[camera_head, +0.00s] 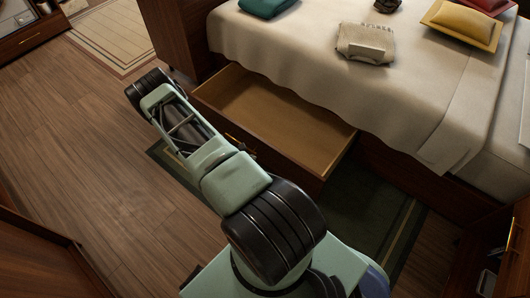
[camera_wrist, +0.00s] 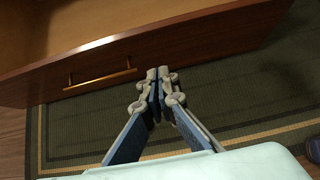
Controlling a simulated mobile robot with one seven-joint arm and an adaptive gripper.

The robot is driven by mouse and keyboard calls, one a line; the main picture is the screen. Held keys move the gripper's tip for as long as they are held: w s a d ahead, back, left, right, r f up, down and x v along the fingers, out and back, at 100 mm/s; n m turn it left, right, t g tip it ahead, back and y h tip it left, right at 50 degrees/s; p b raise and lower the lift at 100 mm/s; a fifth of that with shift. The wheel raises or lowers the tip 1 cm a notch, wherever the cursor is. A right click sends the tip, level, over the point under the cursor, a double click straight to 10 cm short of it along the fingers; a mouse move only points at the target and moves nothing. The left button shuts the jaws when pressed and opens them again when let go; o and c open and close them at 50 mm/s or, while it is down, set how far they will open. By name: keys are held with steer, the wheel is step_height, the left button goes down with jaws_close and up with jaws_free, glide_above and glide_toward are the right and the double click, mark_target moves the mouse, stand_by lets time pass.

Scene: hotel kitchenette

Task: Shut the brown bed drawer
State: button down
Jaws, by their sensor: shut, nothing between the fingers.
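The brown bed drawer (camera_head: 275,110) stands pulled out from under the bed in the head view, and its visible inside is empty. Its front panel crosses the top of the wrist view (camera_wrist: 190,48), with a brass bar handle (camera_wrist: 100,77) to the left of my fingers. My gripper (camera_wrist: 157,74) is shut and empty. Its fingertips show in front of the panel, to the right of the handle; I cannot tell whether they touch it. In the head view my arm covers part of the drawer front, and my fingertips are hidden.
The bed (camera_head: 300,45) has a cream cover hanging above the drawer. A dark green rug (camera_head: 365,205) lies on the floor in front of the drawer. Wooden furniture stands at the lower left (camera_head: 35,255) and right edges. The wooden floor (camera_head: 90,150) at left is clear.

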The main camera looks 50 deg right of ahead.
mark_target(271, 149)
steer(key=b+x, duration=0.1)
steer(key=x, duration=0.3)
steer(key=d+r+b+x, duration=0.1)
steer(key=x, duration=0.3)
steer(key=b+x, duration=0.1)
steer(key=x, duration=0.3)
steer(key=shift+w+d+r+b, duration=0.15)
steer(key=shift+d+r+b, duration=0.2)
steer(key=shift+d+r, duration=0.1)
steer(key=shift+d, duration=0.2)
steer(key=shift+d, duration=0.1)
